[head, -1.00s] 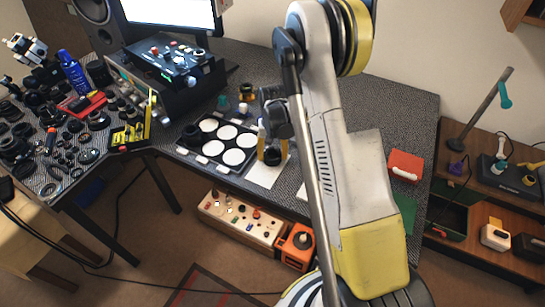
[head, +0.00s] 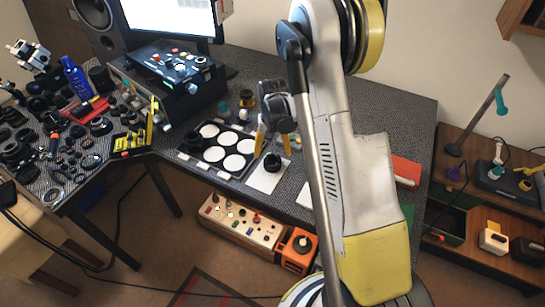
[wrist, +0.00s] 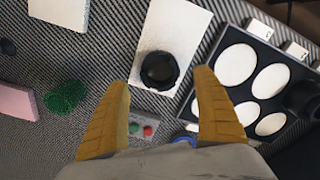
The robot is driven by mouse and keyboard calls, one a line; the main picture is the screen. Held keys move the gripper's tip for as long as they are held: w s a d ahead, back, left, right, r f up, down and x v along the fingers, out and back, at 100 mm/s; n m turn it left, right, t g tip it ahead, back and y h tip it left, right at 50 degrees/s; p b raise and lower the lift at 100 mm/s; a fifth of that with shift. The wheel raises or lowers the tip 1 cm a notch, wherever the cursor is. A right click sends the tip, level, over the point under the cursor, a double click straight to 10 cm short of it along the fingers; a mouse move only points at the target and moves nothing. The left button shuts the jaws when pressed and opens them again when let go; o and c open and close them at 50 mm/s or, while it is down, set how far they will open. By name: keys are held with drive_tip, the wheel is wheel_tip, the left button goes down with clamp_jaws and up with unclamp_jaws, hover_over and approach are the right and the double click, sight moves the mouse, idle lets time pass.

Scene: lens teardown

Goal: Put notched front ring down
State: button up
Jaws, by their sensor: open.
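A black ring, which looks like the notched front ring (head: 273,163), sits on a white sheet (head: 268,182) on the workbench. In the wrist view the ring (wrist: 159,70) lies near the lower edge of the sheet (wrist: 178,32), with a dark centre. I cannot make out its notches. My gripper (head: 272,146) is open above the ring, its yellow fingers apart. In the wrist view the fingertips (wrist: 162,80) stand to either side of the ring with clear gaps, and nothing is held.
A black tray (head: 187,153) with white round pads lies left of the sheet; a dark part (head: 194,140) sits on its left end. Small jars (head: 246,98) stand behind. A red box (head: 406,171) is at the right. Many dark parts crowd the left bench.

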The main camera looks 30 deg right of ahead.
drive_tip(key=s+a+r+n+t+p, duration=0.1)
drive_tip(key=s+a+r, duration=0.2)
drive_tip(key=r, duration=0.5)
drive_tip(key=s+a+r+t, duration=0.1)
drive_tip(key=s+a+r, duration=0.1)
drive_tip(key=r, duration=0.6)
drive_tip(key=s+a+r+n+t+p, duration=0.1)
drive_tip(key=s+a+r, duration=0.2)
drive_tip(key=r, duration=0.5)
drive_tip(key=s+a+r+n+t, duration=0.1)
drive_tip(key=s+a+r+t, duration=0.1)
drive_tip(key=s, duration=0.4)
drive_tip(key=s+a+r+n+t, duration=0.2)
drive_tip(key=s+a, duration=0.1)
drive_tip(key=s, duration=0.4)
drive_tip(key=shift+s+a+r, duration=0.15)
drive_tip(key=shift+s+a, duration=0.05)
drive_tip(key=shift+a, duration=0.2)
